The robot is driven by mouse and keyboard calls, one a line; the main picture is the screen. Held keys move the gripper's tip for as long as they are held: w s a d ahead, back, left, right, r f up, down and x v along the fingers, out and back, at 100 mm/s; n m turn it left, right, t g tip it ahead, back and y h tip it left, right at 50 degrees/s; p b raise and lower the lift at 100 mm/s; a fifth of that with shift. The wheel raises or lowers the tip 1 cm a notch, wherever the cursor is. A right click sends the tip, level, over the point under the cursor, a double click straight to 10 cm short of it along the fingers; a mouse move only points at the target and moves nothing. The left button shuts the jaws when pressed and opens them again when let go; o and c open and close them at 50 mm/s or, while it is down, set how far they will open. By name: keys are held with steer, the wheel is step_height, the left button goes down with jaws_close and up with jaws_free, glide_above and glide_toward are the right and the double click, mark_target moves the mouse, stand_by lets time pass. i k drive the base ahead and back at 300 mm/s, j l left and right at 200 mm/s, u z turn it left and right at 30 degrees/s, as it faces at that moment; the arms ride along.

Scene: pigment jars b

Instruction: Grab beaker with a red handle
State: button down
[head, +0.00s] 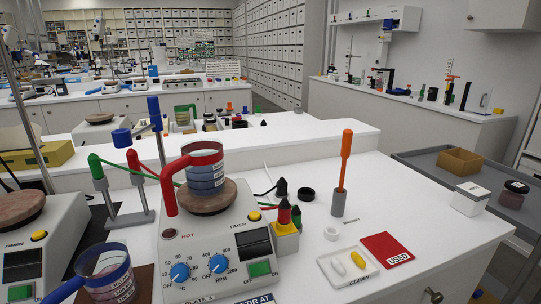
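A glass beaker with a red handle (205,171) stands upright on the round brown top plate (206,197) of a hotplate stirrer (215,245) in the head view. It has a red rim, blue bands and white labels; its red handle (168,186) points left. A second beaker, with a blue rim and blue handle (105,272), stands at the lower left. My gripper does not show in this view.
A stand with green and red leads (128,195) is close left of the red-handled beaker. Another hotplate (40,250) stands left.

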mark_target(202, 160)
steer(key=i+l, duration=0.15)
steer(key=l, duration=0.15)
steer(key=i+l, duration=0.15)
steer(key=l, duration=0.15)
steer(key=i+l, duration=0.2)
steer(key=l, duration=0.15)
steer(key=l+u, duration=0.1)
steer(key=u, duration=0.35)
steer(key=i+l+u, duration=0.1)
steer(key=u, duration=0.35)
steer(key=l+u, duration=0.2)
steer(key=u, duration=0.25)
